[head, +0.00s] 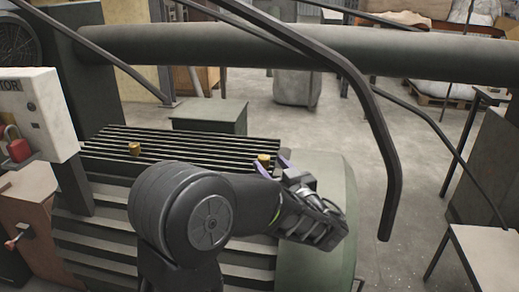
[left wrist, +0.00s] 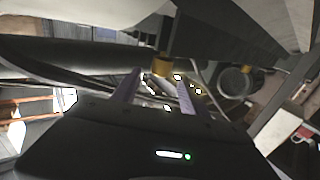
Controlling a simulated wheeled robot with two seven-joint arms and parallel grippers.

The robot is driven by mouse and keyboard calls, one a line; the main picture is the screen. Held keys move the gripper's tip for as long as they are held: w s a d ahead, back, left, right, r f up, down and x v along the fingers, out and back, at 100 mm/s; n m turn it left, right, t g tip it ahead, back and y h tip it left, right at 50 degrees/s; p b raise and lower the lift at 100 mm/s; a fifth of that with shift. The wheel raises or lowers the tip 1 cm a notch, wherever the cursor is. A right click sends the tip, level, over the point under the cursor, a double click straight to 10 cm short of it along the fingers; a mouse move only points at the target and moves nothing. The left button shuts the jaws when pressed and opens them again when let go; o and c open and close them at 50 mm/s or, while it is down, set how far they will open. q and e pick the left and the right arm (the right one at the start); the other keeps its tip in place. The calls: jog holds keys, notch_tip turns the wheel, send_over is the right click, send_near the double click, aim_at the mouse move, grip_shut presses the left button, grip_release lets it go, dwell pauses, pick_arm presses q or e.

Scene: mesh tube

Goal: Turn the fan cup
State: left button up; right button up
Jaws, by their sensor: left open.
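A small brass cup (head: 264,160) stands at the right end of the ribbed top of the green motor (head: 318,215). A second brass cup (head: 134,148) stands farther left on the same top. No label shows which one is the fan cup. My left gripper (head: 273,165) is open, its purple fingers close to the right-hand cup. In the left wrist view, a brass cup (left wrist: 161,66) shows between the finger tips, with a visible gap to each finger. I cannot tell if either finger touches it. My right gripper is out of view.
A thick dark pipe (head: 300,48) runs across behind the motor. A bent dark bar (head: 372,120) hangs down right of my gripper. A pale box with a red padlock (head: 18,148) stands at the left. Open floor (head: 420,140) lies to the right.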

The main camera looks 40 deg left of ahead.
pick_arm(q)
jog(key=shift+p+x, duration=0.65)
jog(key=shift+x, duration=3.25)
jog(key=shift+c, duration=0.4)
grip_shut()
